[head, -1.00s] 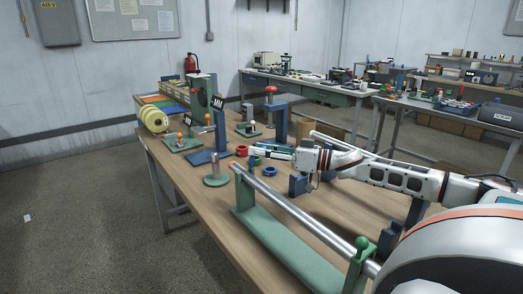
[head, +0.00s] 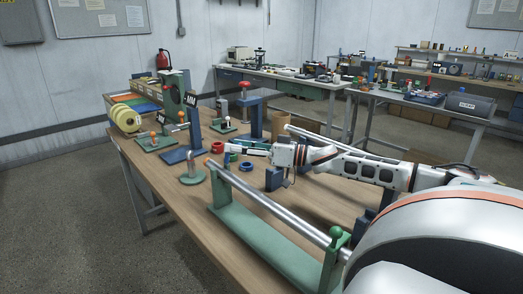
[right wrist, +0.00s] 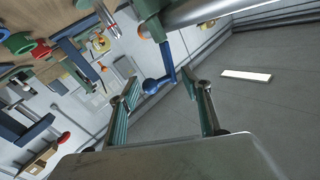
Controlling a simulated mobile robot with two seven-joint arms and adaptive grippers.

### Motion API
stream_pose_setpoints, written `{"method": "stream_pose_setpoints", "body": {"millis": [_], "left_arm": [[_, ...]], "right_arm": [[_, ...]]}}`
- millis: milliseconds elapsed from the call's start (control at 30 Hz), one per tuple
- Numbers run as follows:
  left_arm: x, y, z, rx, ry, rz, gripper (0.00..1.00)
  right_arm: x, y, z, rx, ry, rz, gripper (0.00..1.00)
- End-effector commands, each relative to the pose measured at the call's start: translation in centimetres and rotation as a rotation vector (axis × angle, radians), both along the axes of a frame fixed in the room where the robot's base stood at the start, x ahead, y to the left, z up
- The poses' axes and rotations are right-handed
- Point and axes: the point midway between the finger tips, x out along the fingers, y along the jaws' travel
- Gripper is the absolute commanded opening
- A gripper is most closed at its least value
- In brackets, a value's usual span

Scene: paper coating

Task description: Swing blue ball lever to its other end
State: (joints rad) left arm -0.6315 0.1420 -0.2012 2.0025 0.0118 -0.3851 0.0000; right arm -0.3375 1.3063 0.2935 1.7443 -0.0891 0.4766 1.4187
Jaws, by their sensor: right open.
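The lever with a blue ball (right wrist: 150,86) shows in the right wrist view. Its bent blue arm joins a green bracket at the end of a metal roller (right wrist: 205,10). The ball lies between the spread fingers of my right gripper (right wrist: 157,84), nearer the left finger. I cannot tell whether either finger touches it. In the head view my right gripper (head: 257,149) reaches over the table from the right, and I cannot make out the blue ball there. My left gripper is in neither view.
A long roller on a green base (head: 262,235) lies along the near side of the wooden table (head: 190,205). Red and blue rings (head: 245,168) lie near my right gripper. Blue and green stands (head: 198,135) with small levers stand farther back. Bare floor lies left.

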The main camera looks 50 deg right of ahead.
Motion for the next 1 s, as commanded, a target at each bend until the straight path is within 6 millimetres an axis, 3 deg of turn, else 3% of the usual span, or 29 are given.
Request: {"method": "stream_pose_setpoints", "body": {"millis": [467,1000], "left_arm": [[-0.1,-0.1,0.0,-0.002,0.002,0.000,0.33],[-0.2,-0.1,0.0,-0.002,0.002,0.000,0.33]], "right_arm": [[-3.6,-1.9,-0.3,-0.001,0.004,-0.001,0.48],[-9.7,-5.2,-0.5,0.001,0.001,-0.003,0.48]]}}
